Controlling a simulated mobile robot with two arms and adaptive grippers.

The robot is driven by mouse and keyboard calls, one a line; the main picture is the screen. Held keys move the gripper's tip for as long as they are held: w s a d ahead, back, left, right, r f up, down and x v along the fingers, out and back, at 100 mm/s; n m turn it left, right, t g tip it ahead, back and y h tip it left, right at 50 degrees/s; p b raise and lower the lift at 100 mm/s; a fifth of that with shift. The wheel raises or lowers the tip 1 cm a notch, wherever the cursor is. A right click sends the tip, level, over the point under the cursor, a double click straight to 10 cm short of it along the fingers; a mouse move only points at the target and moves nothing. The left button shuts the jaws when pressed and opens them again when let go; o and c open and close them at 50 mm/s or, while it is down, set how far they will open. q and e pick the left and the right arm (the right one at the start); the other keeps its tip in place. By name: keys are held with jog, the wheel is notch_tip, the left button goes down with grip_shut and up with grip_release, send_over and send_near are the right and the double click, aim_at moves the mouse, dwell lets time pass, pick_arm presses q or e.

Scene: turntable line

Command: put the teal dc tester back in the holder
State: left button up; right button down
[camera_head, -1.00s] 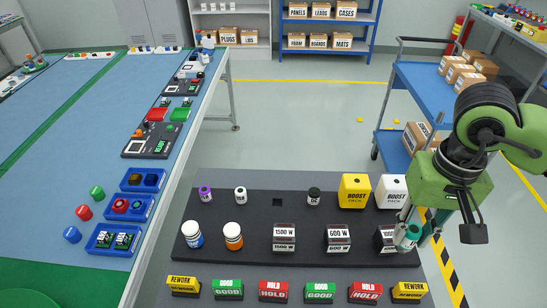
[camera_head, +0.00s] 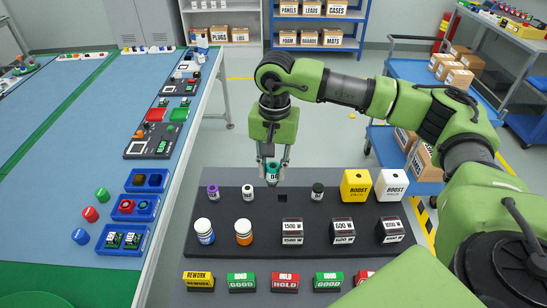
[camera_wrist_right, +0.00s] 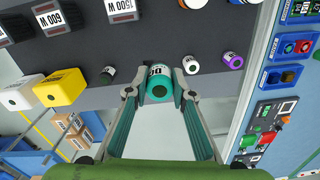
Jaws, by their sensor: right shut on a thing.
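The teal DC tester (camera_head: 272,172) is a small teal cylinder with a white label marked "DC". My right gripper (camera_head: 272,168) is shut on it and holds it above the back edge of the dark holder (camera_head: 262,218). In the right wrist view the tester (camera_wrist_right: 158,88) sits between the fingers of my right gripper (camera_wrist_right: 158,84). An empty square hole (camera_head: 282,198) shows in the holder's back row, just right of and below the tester. A white-labelled white tester (camera_head: 247,191) and a black-capped tester (camera_head: 318,191) stand on either side of it. My left gripper is not in view.
A purple-capped tester (camera_head: 213,191) stands at the back row's left end. White-and-blue (camera_head: 204,231) and orange (camera_head: 243,232) bottles, watt blocks (camera_head: 292,231) and yellow (camera_head: 355,186) and white (camera_head: 391,186) boost packs fill the holder. The blue line table (camera_head: 60,130) runs along the left.

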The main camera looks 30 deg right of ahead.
jog(key=d+f+m+b, duration=0.1)
jog(key=f, duration=0.2)
jog(key=w+d+f+m+b, duration=0.1)
jog(key=d+f+b, duration=0.1)
jog(key=f, duration=0.1)
jog(key=w+d+f+m+b, duration=0.1)
jog(key=f, duration=0.3)
jog(key=shift+w+d+b, duration=0.1)
jog(key=shift+d+b, duration=0.2)
dwell(1.3)
jog(key=shift+f+b, duration=1.25)
jog(key=shift+f, duration=0.1)
jog(key=c, duration=1.7)
grip_release()
